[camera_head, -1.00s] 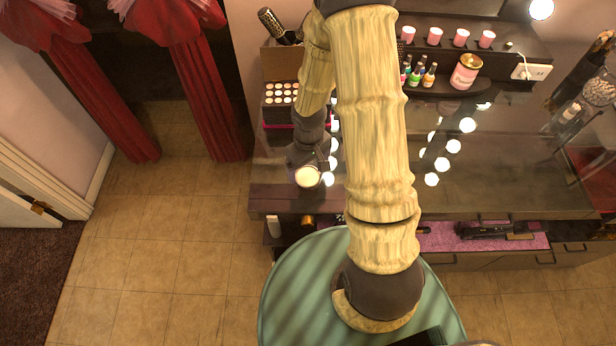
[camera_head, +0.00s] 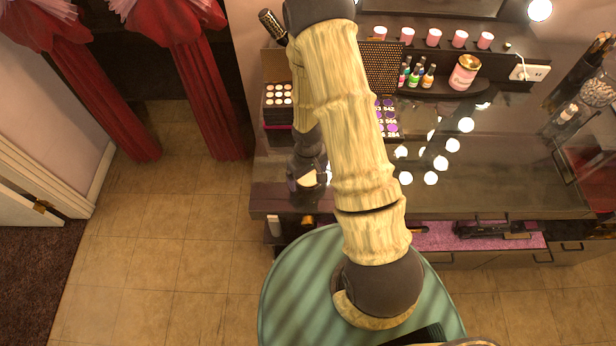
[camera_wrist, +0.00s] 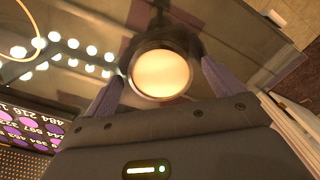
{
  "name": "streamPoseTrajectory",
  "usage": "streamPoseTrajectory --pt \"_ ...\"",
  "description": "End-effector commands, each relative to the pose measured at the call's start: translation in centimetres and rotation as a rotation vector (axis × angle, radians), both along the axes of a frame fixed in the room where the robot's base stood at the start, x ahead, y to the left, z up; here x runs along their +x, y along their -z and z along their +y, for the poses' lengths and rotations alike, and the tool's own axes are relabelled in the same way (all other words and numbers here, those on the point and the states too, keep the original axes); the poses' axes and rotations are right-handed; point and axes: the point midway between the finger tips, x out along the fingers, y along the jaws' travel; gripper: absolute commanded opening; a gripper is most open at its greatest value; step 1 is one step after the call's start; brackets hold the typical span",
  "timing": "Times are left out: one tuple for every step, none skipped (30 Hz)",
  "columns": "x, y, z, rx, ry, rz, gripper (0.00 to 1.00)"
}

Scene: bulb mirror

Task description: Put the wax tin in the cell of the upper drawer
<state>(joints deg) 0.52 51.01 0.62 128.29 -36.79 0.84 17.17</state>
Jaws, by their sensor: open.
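The wax tin looks to be the round, cream-topped tin with a dark rim (camera_wrist: 160,73) in the wrist view. In the head view its pale top (camera_head: 308,180) shows in part near the front left edge of the counter. My gripper (camera_wrist: 162,84) is open, with one purple finger on each side of the tin; I cannot tell whether they touch it. In the head view my gripper (camera_head: 306,170) hides part of the tin. An open drawer with a pink-purple lining (camera_head: 432,238) shows under the counter. I cannot make out the upper drawer's cell.
The glossy counter (camera_head: 490,150) is mostly clear at right. A tray of purple numbered discs (camera_head: 387,118), cream pots (camera_head: 279,94), small bottles (camera_head: 415,75) and a pink jar (camera_head: 464,72) stand at the back. A green round seat (camera_head: 290,300) stands in front.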

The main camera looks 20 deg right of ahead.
Motion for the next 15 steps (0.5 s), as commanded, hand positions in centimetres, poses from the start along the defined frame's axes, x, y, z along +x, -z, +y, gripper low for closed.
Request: streamPoseTrajectory --pt "-0.01 0.00 0.00 0.000 0.000 0.000 0.92" --pt "-0.01 -0.01 0.01 0.000 0.000 0.000 0.92" --pt "-0.01 -0.01 0.01 0.000 0.000 0.000 0.92" --pt "-0.01 -0.01 0.01 0.000 0.000 0.000 0.92" --pt "-0.01 -0.01 0.01 0.000 0.000 0.000 0.92" --pt "-0.01 -0.01 0.01 0.000 0.000 0.000 0.92" --pt "-0.01 -0.02 0.01 0.000 0.000 0.000 0.92" --pt "-0.02 -0.02 0.02 0.000 0.000 0.000 0.92" --pt "-0.02 -0.02 0.02 0.000 0.000 0.000 0.88" --pt "-0.03 -0.02 0.01 0.000 0.000 0.000 0.82" --pt "-0.02 -0.02 0.02 0.000 0.000 0.000 0.77" --pt "-0.03 -0.02 0.01 0.000 0.000 0.000 0.69" --pt "-0.02 -0.02 0.02 0.000 0.000 0.000 0.63" --pt "-0.02 -0.02 0.02 0.000 0.000 0.000 0.57" --pt "-0.02 -0.02 0.02 0.000 0.000 0.000 0.49"
